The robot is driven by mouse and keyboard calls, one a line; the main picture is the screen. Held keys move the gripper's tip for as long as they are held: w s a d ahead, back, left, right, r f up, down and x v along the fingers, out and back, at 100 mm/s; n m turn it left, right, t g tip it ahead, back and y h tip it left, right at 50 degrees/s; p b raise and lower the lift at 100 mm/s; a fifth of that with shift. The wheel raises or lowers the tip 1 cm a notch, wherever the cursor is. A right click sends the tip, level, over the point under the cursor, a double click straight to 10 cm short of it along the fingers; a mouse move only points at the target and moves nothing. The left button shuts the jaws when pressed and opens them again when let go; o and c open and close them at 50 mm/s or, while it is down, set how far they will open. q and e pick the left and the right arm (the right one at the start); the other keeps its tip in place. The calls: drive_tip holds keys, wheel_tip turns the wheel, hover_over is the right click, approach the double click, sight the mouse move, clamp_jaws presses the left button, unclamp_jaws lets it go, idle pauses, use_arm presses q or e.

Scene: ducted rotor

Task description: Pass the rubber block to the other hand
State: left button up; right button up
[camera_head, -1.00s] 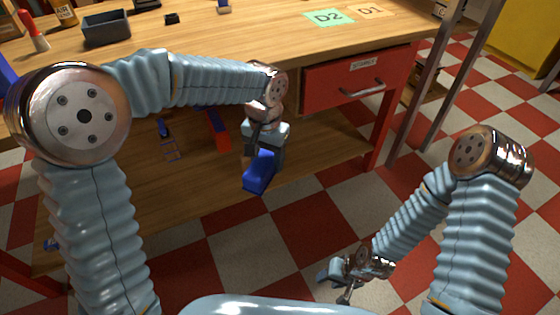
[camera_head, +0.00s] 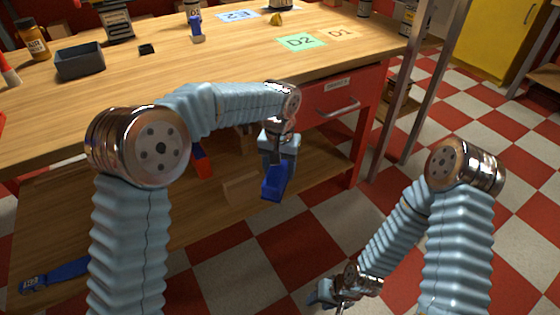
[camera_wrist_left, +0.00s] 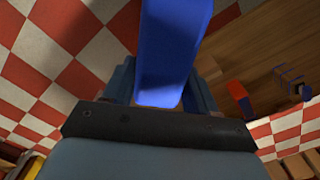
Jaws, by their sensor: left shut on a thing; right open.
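The blue rubber block (camera_head: 275,181) is in the jaws of my left gripper (camera_head: 277,163), in front of the workbench's lower shelf and below the red drawer. In the left wrist view the block (camera_wrist_left: 172,50) fills the upper middle, between the fingers of the left gripper (camera_wrist_left: 160,95). My right gripper (camera_head: 325,297) is low at the bottom of the head view, over the checkered floor, open and empty. The two grippers are well apart.
The wooden workbench (camera_head: 150,90) carries a grey bin (camera_head: 80,61), bottles and a green D2 card (camera_head: 301,41). A red drawer (camera_head: 340,105) hangs under its right end. A blue tool (camera_head: 55,275) lies on the lower shelf. The floor between the arms is clear.

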use_arm(q)
drive_tip(key=s+a+f+m, duration=0.2)
drive_tip(key=f+m, duration=0.5)
drive_tip(key=m, duration=0.5)
drive_tip(key=shift+s+a+f+m, duration=0.15)
drive_tip(key=shift+a+f+m, duration=0.25)
drive_tip(key=shift+a, duration=0.3)
